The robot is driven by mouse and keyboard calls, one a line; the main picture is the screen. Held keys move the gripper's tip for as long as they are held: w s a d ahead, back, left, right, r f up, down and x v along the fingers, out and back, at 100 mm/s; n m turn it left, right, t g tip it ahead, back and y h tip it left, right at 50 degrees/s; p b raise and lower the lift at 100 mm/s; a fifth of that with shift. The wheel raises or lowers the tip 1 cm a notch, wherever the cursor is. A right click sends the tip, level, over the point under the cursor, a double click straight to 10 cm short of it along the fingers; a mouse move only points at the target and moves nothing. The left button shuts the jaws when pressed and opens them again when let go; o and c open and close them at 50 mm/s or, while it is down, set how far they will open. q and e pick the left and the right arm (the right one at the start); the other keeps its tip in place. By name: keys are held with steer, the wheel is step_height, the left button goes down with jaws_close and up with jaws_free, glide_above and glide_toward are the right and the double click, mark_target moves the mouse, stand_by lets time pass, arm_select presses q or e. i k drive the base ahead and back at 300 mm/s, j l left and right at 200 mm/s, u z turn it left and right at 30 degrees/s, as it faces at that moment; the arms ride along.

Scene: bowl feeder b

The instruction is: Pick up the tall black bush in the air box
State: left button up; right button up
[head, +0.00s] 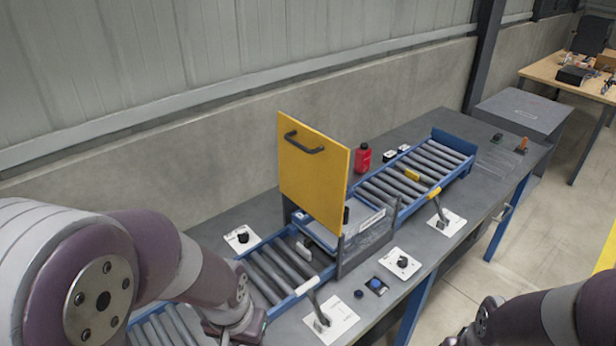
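A blue-framed box (375,229) with grey side walls stands mid-conveyor under a raised yellow panel (309,172) with a black handle; it appears to be the air box. A small black upright piece (346,215) shows at the panel's right edge; I cannot tell whether it is the tall black bush. The panel hides part of the box's inside. My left arm comes in from the left and ends low over the near conveyor; its gripper is not visible. My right arm shows at the lower right corner; its gripper is not visible.
Roller conveyors run before (268,277) and beyond the box (416,176). White plates carry a black knob (402,261) and levers (321,320). A blue button (376,284) and red bottle (362,158) are on the grey bench (220,216). A wall stands behind.

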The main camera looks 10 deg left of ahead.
mark_target(346, 212)
steer(key=i+l+u, duration=0.1)
steer(key=i+l, duration=0.15)
steer(key=i+l+u, duration=0.1)
steer(key=i+l, duration=0.2)
steer(key=i+l+u, duration=0.15)
steer(key=l, duration=0.3)
steer(key=i+l+u, duration=0.1)
steer(key=i+l, duration=0.2)
steer(key=i+l+u, duration=0.1)
steer(key=l, duration=0.35)
steer(key=i+l+u, duration=0.1)
steer(key=i+l, duration=0.2)
steer(key=l, duration=0.1)
